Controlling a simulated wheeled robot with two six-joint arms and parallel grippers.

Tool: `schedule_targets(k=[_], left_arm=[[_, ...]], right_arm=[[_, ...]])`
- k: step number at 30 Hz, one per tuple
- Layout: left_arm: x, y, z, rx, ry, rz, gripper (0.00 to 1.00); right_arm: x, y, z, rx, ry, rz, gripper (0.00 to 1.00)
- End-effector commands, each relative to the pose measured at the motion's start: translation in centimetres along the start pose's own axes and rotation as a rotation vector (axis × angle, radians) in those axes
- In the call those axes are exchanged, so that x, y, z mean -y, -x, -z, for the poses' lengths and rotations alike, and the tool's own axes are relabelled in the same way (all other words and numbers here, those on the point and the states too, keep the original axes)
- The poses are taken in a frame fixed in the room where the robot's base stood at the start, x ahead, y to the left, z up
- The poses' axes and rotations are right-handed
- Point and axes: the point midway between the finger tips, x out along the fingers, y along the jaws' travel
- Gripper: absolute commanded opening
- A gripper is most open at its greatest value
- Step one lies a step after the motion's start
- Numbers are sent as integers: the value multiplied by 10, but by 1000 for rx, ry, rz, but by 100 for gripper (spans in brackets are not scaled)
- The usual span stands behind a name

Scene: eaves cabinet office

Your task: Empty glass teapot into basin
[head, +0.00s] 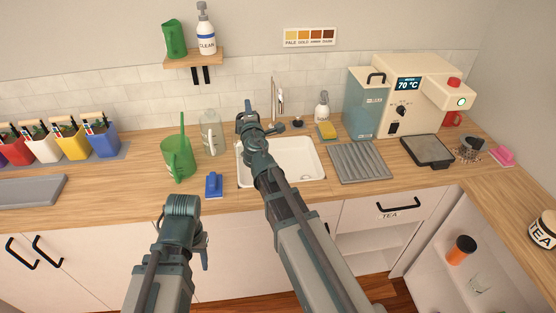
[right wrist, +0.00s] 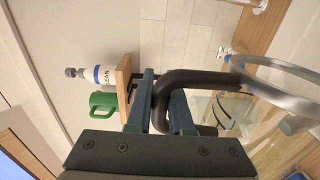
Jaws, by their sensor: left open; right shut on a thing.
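My right gripper (head: 248,124) is at the back left corner of the white basin (head: 314,172). In the right wrist view its fingers are shut on the dark curved handle (right wrist: 195,82) of the glass teapot. The teapot's metal rim (right wrist: 278,97) and part of its clear body (right wrist: 228,108) show beside the fingers. In the head view my gripper and arm hide most of the teapot; its tilt and contents cannot be told. My left gripper (head: 204,258) is low in front of the counter edge, open, its fingers partly hidden by its own arm.
A wall shelf (head: 194,60) is above.

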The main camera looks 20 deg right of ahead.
Motion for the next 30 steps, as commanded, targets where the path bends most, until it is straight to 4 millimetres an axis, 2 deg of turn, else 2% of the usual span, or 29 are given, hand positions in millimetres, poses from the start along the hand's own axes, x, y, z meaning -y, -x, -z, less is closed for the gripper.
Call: schedule_targets(k=[12, 17, 23, 30], left_arm=[[-2, -16, 1, 0, 0, 0, 50], [-2, -18, 1, 0, 0, 0, 50], [-2, -19, 1, 0, 0, 0, 50], [-3, -32, 2, 0, 0, 0, 50]], right_arm=[[16, -1, 52, 4, 251, -1, 0], [18, -1, 62, 8, 306, 0, 0], [18, -1, 64, 9, 321, 0, 0], [32, -2, 86, 10, 441, -1, 0]])
